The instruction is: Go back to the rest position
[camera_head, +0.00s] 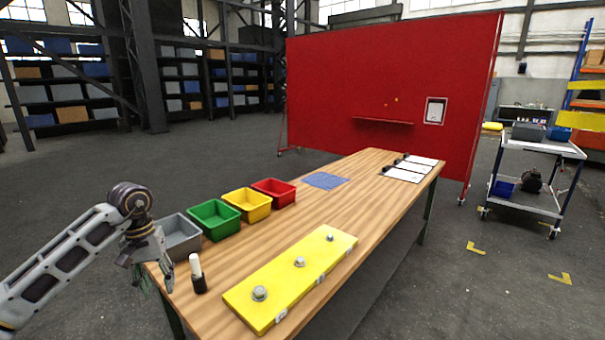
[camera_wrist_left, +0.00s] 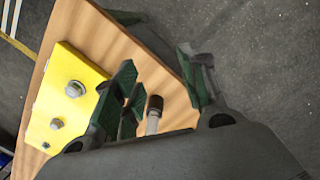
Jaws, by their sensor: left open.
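My left gripper (camera_head: 152,280) is open and empty at the near left corner of the wooden table (camera_head: 230,270), beside a grey bin. In the left wrist view its spread dark green fingers (camera_wrist_left: 160,82) show over the table edge and floor. A small white and black bottle-like object (camera_head: 197,274) stands upright on the table, just right of the gripper and apart from it. It also shows in the left wrist view (camera_wrist_left: 154,115), in the gap between the fingers. My right gripper is not in view.
A yellow plate (camera_head: 300,277) with 3 bolts lies on the table. Grey (camera_head: 180,237), green (camera_head: 214,219), yellow (camera_head: 248,204) and red bins (camera_head: 274,191) line the left edge. A blue cloth (camera_head: 325,181) and papers lie farther back. A red panel (camera_head: 380,90) stands behind.

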